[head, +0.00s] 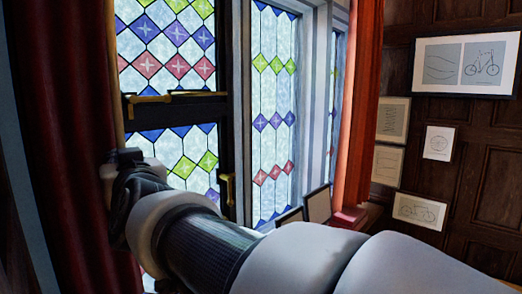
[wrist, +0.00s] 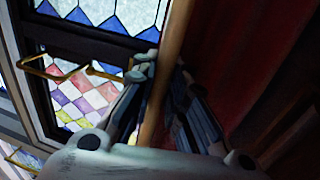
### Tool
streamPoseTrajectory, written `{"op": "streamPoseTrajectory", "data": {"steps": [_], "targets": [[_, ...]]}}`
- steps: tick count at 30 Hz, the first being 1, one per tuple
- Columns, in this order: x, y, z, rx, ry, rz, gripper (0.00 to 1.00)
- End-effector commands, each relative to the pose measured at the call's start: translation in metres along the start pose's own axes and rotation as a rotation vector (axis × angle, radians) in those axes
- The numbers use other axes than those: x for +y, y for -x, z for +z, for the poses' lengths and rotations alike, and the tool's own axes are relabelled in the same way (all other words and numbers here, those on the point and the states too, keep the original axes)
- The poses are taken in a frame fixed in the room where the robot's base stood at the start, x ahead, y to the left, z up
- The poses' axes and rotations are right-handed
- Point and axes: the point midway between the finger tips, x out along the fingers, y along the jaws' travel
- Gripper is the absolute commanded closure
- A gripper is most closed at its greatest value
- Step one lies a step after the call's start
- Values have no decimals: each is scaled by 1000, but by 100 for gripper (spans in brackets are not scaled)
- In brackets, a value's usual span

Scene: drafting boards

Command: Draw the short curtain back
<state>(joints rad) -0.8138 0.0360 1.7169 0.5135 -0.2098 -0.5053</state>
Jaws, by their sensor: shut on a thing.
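A dark red curtain (head: 75,120) hangs at the left of the stained-glass window in the head view, with a tan strip along its window-side edge. The curtain (wrist: 232,50) fills the right of the wrist view, and its tan edge runs between my fingers. My gripper (wrist: 160,85) is shut on that edge, one finger on each side. In the head view my wrist hides the fingers. A brighter red curtain (head: 360,100) hangs at the right side of the window.
The stained-glass window (head: 272,120) has a dark frame with a brass bar (head: 165,97) and a brass handle (head: 226,190) close to my arm. Small frames (head: 318,205) lean near the sill. Pictures (head: 466,63) hang on the panelled wall at the right.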

Motion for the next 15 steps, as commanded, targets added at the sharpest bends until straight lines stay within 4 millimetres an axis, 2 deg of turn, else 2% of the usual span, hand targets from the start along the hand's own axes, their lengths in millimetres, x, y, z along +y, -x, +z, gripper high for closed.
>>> {"op": "streamPoseTrajectory", "data": {"steps": [8, 9, 15], "targets": [[-1, 0, 3, -6, -1, -1, 100], [0, 0, 3, -6, -1, -1, 86], [0, 0, 2, -4, -1, -1, 73]]}}
